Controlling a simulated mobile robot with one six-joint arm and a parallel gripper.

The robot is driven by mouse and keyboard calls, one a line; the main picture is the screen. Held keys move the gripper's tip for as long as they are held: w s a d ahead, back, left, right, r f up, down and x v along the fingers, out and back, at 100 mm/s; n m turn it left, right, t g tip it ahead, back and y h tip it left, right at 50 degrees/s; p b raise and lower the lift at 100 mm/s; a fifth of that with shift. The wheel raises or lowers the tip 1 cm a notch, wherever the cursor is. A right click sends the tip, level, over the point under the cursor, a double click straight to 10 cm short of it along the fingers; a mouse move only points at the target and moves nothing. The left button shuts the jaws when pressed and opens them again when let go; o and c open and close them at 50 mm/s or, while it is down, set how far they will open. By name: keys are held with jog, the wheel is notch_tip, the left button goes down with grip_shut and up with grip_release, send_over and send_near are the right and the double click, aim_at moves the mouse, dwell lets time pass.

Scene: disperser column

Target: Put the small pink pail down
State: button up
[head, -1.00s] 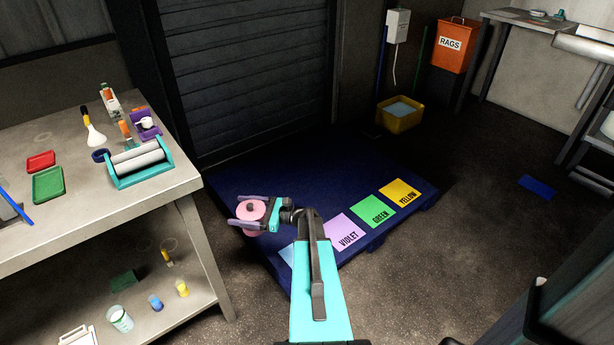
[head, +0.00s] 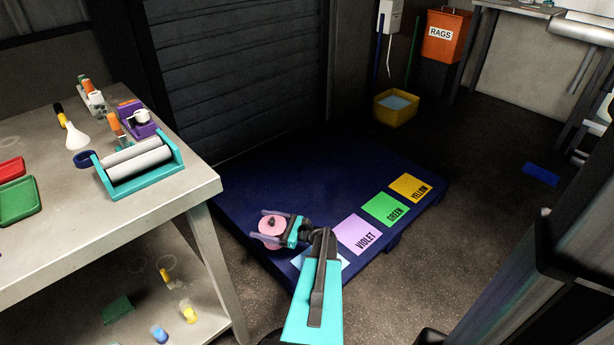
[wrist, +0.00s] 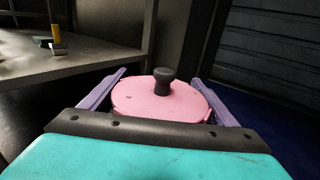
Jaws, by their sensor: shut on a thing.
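The small pink pail (head: 272,229) has a pink lid with a dark knob. My gripper (head: 270,228) is shut on it, with a purple finger on each side. In the wrist view the pail (wrist: 160,103) sits upright between the fingers, its knob pointing up. In the head view it appears over the left front part of a dark blue pallet (head: 330,160). I cannot tell whether its base touches the pallet; its lower part is hidden.
Violet (head: 359,233), green (head: 386,209) and yellow (head: 411,187) labelled squares lie on the pallet. A pale blue square (head: 325,262) is partly under my arm. A workbench (head: 165,200) stands close on the left. A yellow tub (head: 396,107) stands beyond the pallet.

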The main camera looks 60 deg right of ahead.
jog(key=shift+d+f, duration=0.1)
jog(key=shift+d, duration=0.05)
jog(key=shift+d+f, duration=0.1)
jog(key=shift+d, duration=0.35)
jog(key=d+f+b, duration=0.1)
jog(key=d+b, duration=0.3)
jog(key=d, duration=1.1)
jog(key=shift+w+f+b, duration=0.15)
jog(key=shift+w+b, duration=0.2)
jog(key=shift+w, duration=0.1)
jog(key=shift+f+b, duration=1.05)
jog(key=shift+f, duration=0.7)
jog(key=o, duration=1.9)
jog(key=shift+f, duration=0.1)
